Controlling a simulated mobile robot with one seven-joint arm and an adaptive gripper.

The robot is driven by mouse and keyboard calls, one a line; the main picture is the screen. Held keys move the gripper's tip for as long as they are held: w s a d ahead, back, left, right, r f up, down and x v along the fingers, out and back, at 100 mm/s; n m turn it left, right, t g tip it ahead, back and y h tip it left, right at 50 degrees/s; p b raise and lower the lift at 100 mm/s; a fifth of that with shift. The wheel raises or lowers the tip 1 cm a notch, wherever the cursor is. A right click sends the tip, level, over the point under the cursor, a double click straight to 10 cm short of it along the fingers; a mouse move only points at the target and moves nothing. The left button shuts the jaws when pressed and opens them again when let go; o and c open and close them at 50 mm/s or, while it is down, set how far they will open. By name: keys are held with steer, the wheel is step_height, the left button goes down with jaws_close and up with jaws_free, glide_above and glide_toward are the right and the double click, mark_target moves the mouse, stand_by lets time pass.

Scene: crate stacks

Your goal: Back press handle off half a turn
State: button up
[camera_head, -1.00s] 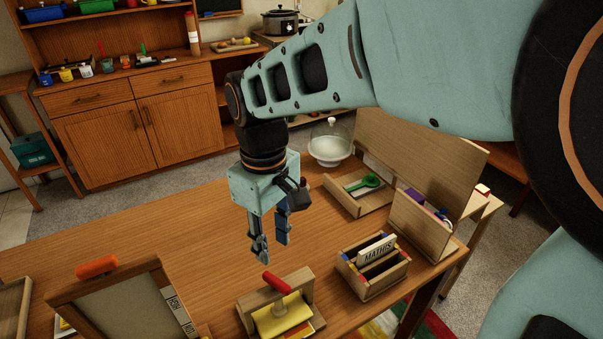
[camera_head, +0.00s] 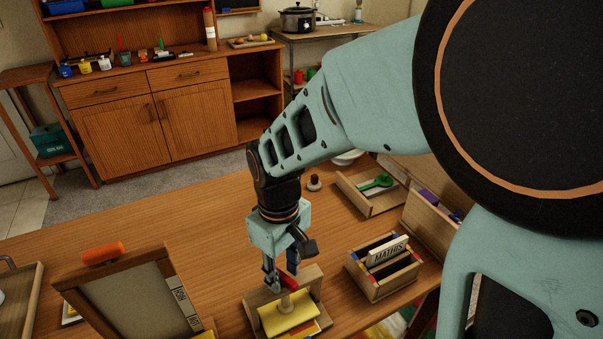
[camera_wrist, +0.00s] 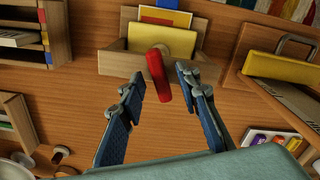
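The press is a small wooden frame (camera_head: 312,282) with a yellow plate (camera_head: 291,318) and a red bar handle (camera_head: 291,285) on a pale post. It stands near the table's front edge. My gripper (camera_head: 282,272) points down at the handle and partly hides it. In the wrist view my gripper (camera_wrist: 160,78) is open, with blue-padded fingers apart. The red handle (camera_wrist: 158,76) appears between the fingertips, with a gap on each side. I cannot tell how deep it sits between them. The press frame (camera_wrist: 114,58) and yellow plate (camera_wrist: 176,40) lie beyond.
A wooden card box (camera_head: 372,282) labelled MATHIS stands right of the press. A tray with a green spoon (camera_head: 376,183) lies behind at right. The table (camera_head: 170,225) behind the press is mostly clear.

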steer(key=shift+f, duration=0.1)
jaws_close()
steer(key=shift+n, duration=0.3)
steer(key=n, duration=0.3)
steer(key=shift+n, duration=0.3)
steer(key=n+p, duration=0.2)
steer(key=n, duration=0.2)
steer(key=shift+n, duration=0.4)
steer(key=n+p, duration=0.3)
steer(key=n, duration=0.2)
steer(key=shift+r, duration=0.2)
steer(key=shift+f+n+p, duration=0.1)
steer(key=shift+n+p, duration=0.85)
steer(key=shift+n, duration=0.55)
